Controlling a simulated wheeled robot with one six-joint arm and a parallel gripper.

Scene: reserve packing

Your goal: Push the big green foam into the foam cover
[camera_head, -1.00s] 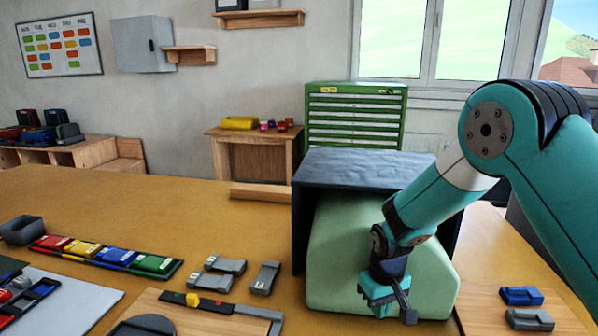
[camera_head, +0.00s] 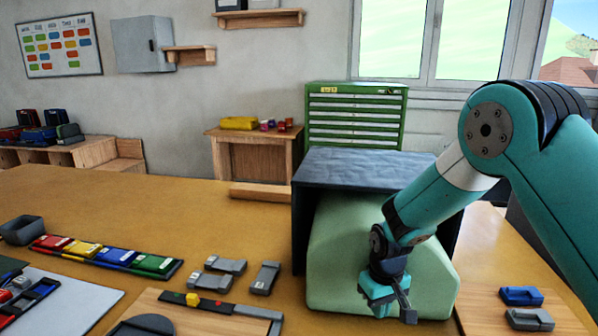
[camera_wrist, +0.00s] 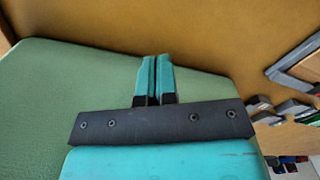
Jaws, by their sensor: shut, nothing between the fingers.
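The big green foam (camera_head: 337,256) is a pale green block with rounded edges. It sits partly inside the dark foam cover (camera_head: 365,170), and its front part sticks out of the open front side. My gripper (camera_head: 393,312) is shut and empty, in front of the foam's near face, low down. In the wrist view the closed fingers (camera_wrist: 154,68) lie over the green foam (camera_wrist: 60,85), near its edge. Whether the fingers touch the foam I cannot tell. The back of the foam is hidden inside the cover.
Left of the cover, several grey blocks (camera_head: 226,265) and a rack of coloured blocks (camera_head: 104,254) lie on the table. A wooden board (camera_head: 205,318) is at the front. On the right, a blue block (camera_head: 521,296) and a grey one lie on a wooden board. A wooden bar (camera_head: 261,192) lies behind.

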